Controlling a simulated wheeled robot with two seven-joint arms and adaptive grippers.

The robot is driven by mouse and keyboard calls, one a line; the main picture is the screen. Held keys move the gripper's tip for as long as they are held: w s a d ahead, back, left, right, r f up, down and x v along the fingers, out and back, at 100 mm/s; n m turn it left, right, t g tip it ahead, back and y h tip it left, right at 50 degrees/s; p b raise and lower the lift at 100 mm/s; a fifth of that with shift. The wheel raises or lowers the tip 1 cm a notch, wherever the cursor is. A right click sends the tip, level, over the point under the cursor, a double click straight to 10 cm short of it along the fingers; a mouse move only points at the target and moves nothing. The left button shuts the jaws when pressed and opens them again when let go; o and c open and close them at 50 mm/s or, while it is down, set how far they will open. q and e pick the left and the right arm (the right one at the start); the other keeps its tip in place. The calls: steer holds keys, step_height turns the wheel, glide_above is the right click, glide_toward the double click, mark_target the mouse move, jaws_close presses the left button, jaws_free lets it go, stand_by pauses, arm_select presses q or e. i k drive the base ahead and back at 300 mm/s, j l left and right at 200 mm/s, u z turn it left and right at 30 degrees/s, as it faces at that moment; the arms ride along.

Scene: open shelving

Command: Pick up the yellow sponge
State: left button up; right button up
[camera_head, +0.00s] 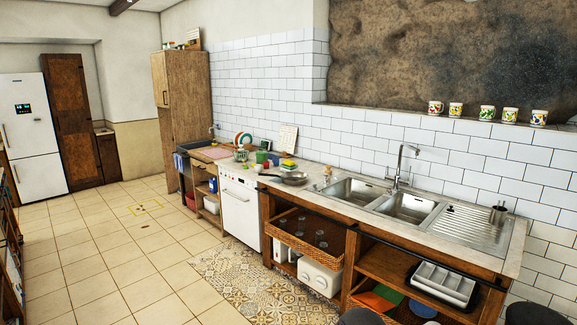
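A small yellow block (288,162), which looks like the yellow sponge, sits on the counter toward the far end, behind the frying pan. Green shows at its lower part, and it is too small to make out in detail. Neither of my grippers can be made out in the head view. Two dark rounded shapes at the bottom edge may be parts of my own arms, but I cannot tell.
The counter (334,206) holds a frying pan (290,178), a double sink (405,207) and a metal cup (498,215). Below are shelves with a wicker basket (302,243) and a white dishwasher (240,212). The tiled floor (120,260) on the left is mostly clear.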

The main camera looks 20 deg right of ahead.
mark_target(288, 163)
steer(key=i, duration=2.4)
steer(key=i+z, duration=0.1)
steer(key=i, duration=0.6)
steer(key=i+j+z, duration=0.1)
steer(key=i, duration=0.6)
steer(key=i+j, duration=0.15)
steer(key=i, duration=0.55)
steer(key=l+z, duration=0.05)
